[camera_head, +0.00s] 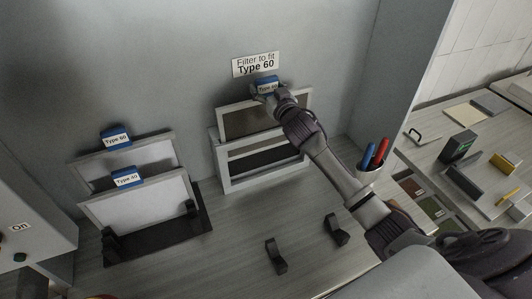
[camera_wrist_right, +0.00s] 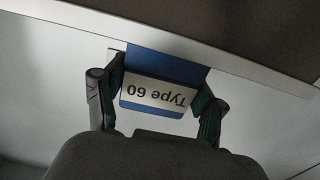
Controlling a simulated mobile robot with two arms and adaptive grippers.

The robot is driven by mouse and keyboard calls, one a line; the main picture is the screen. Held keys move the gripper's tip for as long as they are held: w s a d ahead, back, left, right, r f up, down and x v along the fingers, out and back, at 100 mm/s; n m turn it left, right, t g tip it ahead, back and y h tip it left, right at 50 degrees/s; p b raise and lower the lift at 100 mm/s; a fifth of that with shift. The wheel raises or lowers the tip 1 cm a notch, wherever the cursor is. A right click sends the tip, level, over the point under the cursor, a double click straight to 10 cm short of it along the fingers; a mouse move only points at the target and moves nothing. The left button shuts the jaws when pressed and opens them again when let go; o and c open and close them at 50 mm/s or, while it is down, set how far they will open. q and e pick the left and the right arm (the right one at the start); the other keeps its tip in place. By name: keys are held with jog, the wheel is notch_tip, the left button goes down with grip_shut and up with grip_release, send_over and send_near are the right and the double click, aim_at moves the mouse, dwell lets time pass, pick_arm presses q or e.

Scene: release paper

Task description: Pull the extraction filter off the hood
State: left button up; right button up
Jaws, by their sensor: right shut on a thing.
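The extraction filter (camera_head: 240,122) is a brown panel in a pale frame. It stands at the white hood slot frame (camera_head: 226,182) against the back wall, its upper part above that frame. Its blue tab, labelled Type 60 (camera_head: 267,86), is at its top edge. My right gripper (camera_head: 266,92) is shut on this tab. In the right wrist view the two fingers (camera_wrist_right: 160,95) lie on either side of the blue tab (camera_wrist_right: 165,66), with the label upside down. Whether the filter's lower edge is still inside the frame is hard to tell. My left gripper is not in view.
Two filters with blue tabs, Type 60 (camera_head: 116,139) and Type 40 (camera_head: 126,178), stand in a black rack (camera_head: 190,228) at left. An empty pair of black holders (camera_head: 276,256) sits on the bench. A pen cup (camera_head: 369,181) stands close to my right arm.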

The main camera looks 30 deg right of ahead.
jog(key=shift+r, duration=0.4)
jog(key=shift+r, duration=3.6)
jog(key=shift+r, duration=1.9)
jog(key=shift+f, duration=0.15)
